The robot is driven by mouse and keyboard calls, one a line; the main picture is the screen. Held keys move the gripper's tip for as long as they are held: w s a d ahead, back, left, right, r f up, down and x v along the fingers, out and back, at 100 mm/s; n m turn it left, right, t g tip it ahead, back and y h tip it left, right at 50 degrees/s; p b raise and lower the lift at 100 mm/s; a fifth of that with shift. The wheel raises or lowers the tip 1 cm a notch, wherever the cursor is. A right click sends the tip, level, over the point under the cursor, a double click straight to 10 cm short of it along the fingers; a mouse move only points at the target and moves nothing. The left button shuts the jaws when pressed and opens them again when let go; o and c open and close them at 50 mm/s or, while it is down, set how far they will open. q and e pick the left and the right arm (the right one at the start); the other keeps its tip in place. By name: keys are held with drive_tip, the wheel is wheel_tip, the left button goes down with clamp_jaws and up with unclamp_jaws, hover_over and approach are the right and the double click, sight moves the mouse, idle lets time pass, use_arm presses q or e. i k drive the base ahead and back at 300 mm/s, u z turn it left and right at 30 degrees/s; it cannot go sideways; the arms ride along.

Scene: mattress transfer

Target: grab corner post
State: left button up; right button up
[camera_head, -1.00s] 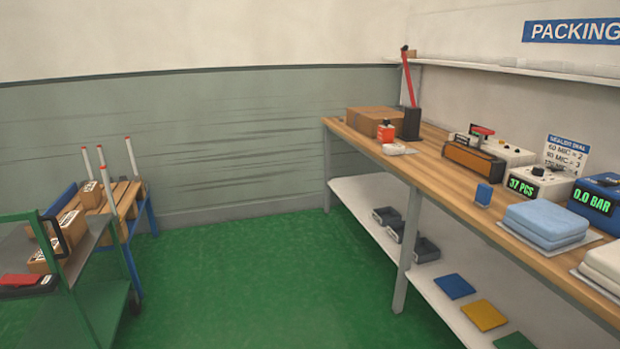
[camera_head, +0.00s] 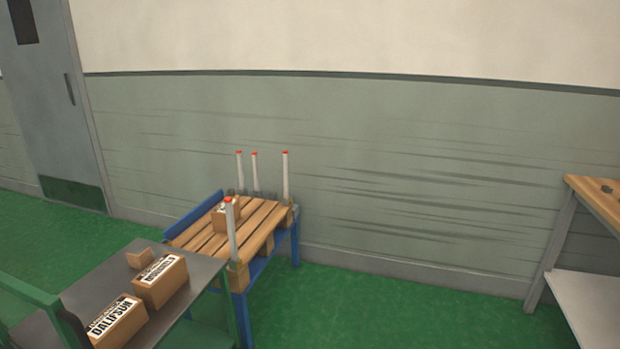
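Several white corner posts with red tips stand upright at a wooden pallet (camera_head: 214,241) on a blue stand. One post (camera_head: 232,232) rises at the near corner. Another post (camera_head: 285,176) stands at the far right corner. Two more posts, a left one (camera_head: 240,172) and one beside it (camera_head: 255,174), stand close together at the back. Neither of my grippers shows in the head view.
A green-framed cart (camera_head: 205,287) with a grey top stands in front of the pallet and carries cardboard boxes (camera_head: 160,281). A small box (camera_head: 226,217) lies on the pallet. A workbench (camera_head: 603,203) is at the right. Green floor (camera_head: 400,315) between is clear.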

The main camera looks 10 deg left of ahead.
sight(254, 168)
drive_tip(key=u, duration=0.35)
drive_tip(key=i, duration=1.8)
drive_tip(key=u, duration=0.25)
